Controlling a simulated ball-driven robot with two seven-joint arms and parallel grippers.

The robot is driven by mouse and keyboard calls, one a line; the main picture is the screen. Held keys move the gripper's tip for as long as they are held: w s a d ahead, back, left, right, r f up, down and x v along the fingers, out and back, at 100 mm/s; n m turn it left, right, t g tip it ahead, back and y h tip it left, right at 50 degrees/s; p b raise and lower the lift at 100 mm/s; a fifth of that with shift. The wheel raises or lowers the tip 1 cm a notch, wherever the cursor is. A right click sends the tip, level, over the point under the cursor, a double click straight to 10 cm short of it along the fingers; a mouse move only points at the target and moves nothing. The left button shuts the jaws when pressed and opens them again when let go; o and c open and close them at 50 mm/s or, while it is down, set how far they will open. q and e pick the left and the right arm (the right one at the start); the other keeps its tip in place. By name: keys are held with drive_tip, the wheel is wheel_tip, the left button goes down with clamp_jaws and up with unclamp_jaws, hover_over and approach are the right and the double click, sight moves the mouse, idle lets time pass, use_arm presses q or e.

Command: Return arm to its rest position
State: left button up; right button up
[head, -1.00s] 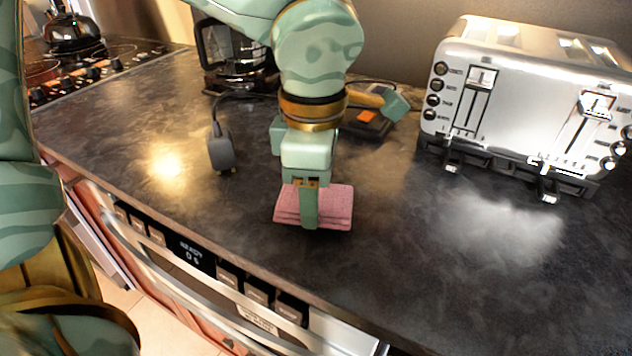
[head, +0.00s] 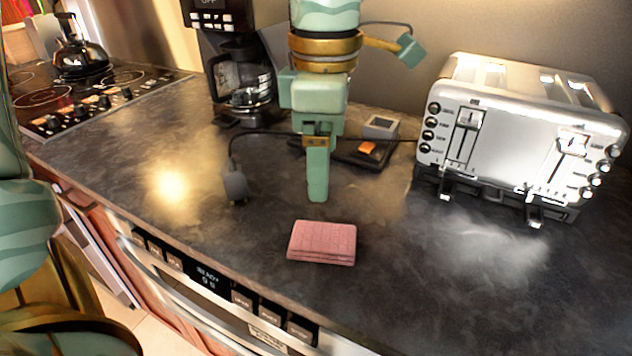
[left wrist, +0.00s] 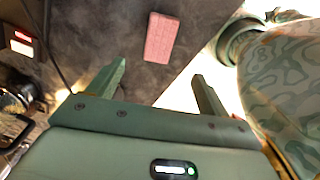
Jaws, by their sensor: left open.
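My left gripper (head: 317,190) hangs above the dark counter (head: 400,290) in the middle of the head view, pointing down. In the left wrist view the same gripper (left wrist: 158,72) shows its two fingers spread apart with nothing between them. A pink folded cloth or sponge (head: 322,243) lies flat on the counter, below and nearer than the fingertips and apart from them. It also shows in the left wrist view (left wrist: 162,38), beyond the fingers. My right gripper is not in view.
A silver toaster (head: 515,140) stands at the right. A coffee maker (head: 240,80) stands behind, left of my arm. A small device with an orange button (head: 367,148) lies behind the gripper, and a dark plug (head: 235,185) lies left. A stove with a kettle is at far left.

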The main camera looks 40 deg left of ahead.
use_arm(q)
drive_tip(key=shift+r+p, duration=0.6)
drive_tip(key=shift+r, duration=1.75)
